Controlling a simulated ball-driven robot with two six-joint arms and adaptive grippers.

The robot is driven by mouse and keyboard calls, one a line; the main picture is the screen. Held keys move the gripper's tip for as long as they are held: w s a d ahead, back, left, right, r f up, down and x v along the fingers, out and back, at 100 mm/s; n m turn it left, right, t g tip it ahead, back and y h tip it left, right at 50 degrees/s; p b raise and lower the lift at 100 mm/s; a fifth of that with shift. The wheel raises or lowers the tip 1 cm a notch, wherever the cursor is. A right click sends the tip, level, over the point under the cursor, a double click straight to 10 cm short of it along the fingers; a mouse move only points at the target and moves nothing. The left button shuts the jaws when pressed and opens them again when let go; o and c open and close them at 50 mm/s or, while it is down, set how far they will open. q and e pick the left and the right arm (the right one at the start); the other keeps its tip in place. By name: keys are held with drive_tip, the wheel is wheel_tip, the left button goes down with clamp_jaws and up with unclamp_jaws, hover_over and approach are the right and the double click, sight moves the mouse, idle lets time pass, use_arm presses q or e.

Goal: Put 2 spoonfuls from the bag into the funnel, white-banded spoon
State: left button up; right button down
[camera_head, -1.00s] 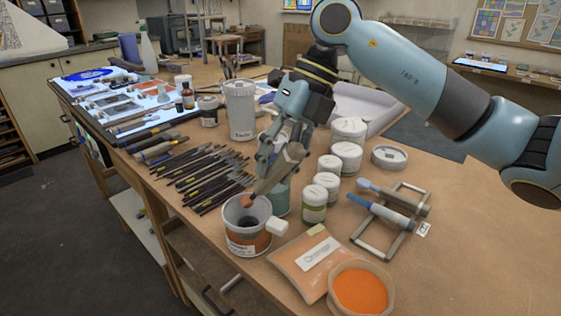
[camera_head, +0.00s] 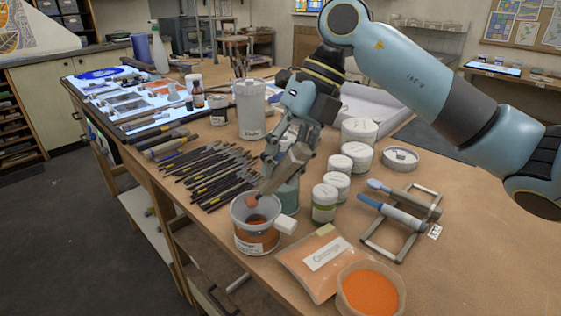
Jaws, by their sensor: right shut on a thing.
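My right gripper (camera_head: 285,158) is shut on a brownish spoon (camera_head: 280,178) that slants down to the left. Its orange-tinted end (camera_head: 252,200) is over the mouth of a grey, wide-mouthed vessel with a label (camera_head: 257,242), which seems to be the funnel and its container. Orange powder (camera_head: 257,220) shows inside the vessel. I cannot make out a white band on the spoon. An orange bag with a white label (camera_head: 312,275) lies to the right, and a round opening full of orange powder (camera_head: 371,292) adjoins it. My left gripper is not in view.
Several dark tools (camera_head: 210,172) lie left of the vessel. White-lidded jars (camera_head: 325,202) stand behind the bag. A rack (camera_head: 376,250) with blue-handled tools (camera_head: 400,215) is at right. A white canister (camera_head: 250,108) stands behind.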

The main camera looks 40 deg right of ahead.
sight(294, 146)
drive_tip(key=shift+s+d+r+p, duration=0.3)
drive_tip(key=shift+s+r+p, duration=0.15)
drive_tip(key=shift+r+p, duration=0.25)
drive_tip(key=shift+s+d+r+p, duration=0.35)
drive_tip(key=shift+r+p, duration=0.2)
drive_tip(key=shift+r, duration=0.2)
drive_tip(key=shift+r, duration=0.1)
drive_tip(key=shift+r+p, duration=1.4)
drive_tip(key=shift+r, duration=0.7)
drive_tip(key=shift+r, duration=0.1)
